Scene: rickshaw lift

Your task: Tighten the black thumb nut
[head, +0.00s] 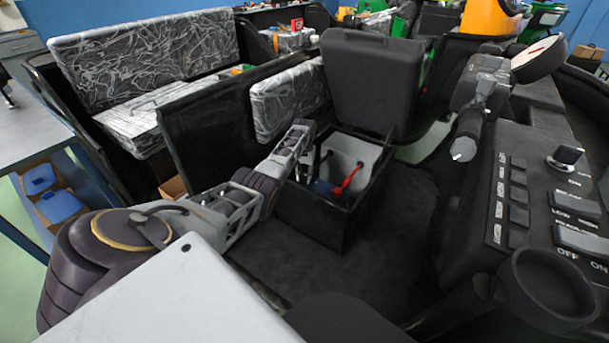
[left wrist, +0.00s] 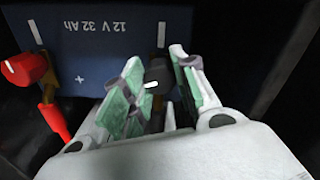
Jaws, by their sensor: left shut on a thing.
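The black thumb nut (left wrist: 158,74) sits at the battery terminal on the right in the left wrist view. My left gripper (left wrist: 160,82) is shut on it, with one green-padded finger on each side. The fingers partly cover the nut and the terminal below it. The dark blue battery (left wrist: 95,50) reads "12 V 32 Ah" upside down. In the head view, my left arm reaches into the open box, where a bit of the blue battery (head: 322,188) shows and the nut cannot be made out. My right gripper is not in view.
A red thumb nut (left wrist: 27,70) with a red cable (left wrist: 55,122) is at the battery's other terminal. The box (head: 312,218) has its lid (head: 370,80) raised behind it. A dark partition (head: 200,135) stands left of the box; the dashboard (head: 520,200) is at right.

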